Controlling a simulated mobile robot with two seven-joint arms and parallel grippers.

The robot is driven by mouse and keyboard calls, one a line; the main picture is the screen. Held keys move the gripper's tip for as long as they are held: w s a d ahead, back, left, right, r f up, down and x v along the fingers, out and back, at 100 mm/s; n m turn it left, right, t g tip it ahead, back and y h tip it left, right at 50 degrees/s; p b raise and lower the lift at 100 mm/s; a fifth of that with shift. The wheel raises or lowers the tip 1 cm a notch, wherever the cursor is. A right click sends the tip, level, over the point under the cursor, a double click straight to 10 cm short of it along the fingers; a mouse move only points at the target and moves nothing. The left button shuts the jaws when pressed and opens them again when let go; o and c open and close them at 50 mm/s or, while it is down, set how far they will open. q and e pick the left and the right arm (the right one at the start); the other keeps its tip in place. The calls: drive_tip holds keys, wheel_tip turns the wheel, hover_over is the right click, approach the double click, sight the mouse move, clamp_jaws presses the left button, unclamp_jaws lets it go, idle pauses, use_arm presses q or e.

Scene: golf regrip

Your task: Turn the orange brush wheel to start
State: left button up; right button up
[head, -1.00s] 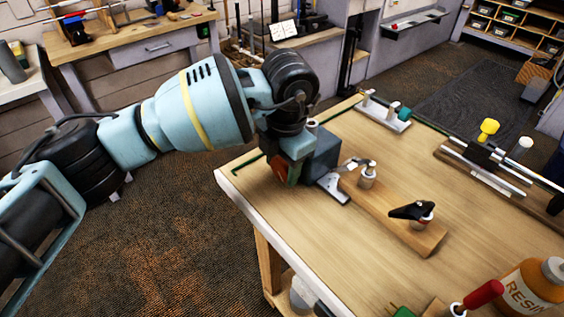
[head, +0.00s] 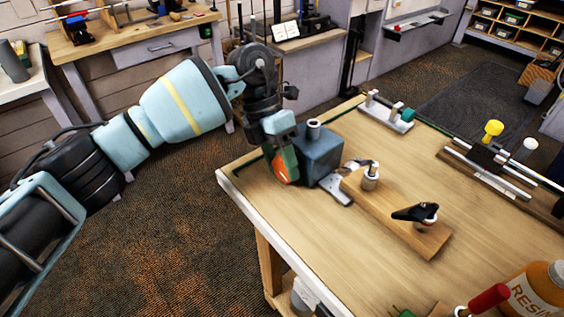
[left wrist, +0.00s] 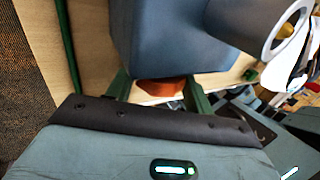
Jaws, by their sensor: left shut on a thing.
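The orange brush wheel (head: 287,166) is on the left side of a blue-grey box (head: 322,150) near the workbench's left corner. The box has a short upright tube (head: 314,127) on top. My left gripper (head: 284,150) reaches down beside the box and is shut on the wheel. In the left wrist view the orange wheel (left wrist: 158,88) shows between two green fingers, with the box (left wrist: 165,35) right beyond it. The gripper covers part of the wheel. My right gripper is not in view.
A wooden board (head: 398,222) with a metal clamp and a black-handled knob (head: 414,212) lies right of the box. A resin bottle (head: 535,290) and a red-handled tool (head: 487,300) stand at the near right. A rail fixture (head: 490,165) is at the right.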

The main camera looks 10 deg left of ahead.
use_arm(q)
drive_tip(key=shift+g+h, duration=0.3)
idle(0.4)
drive_tip(key=o, duration=1)
drive_tip(key=shift+b+v, duration=0.65)
drive_tip(key=shift+v, duration=3.3)
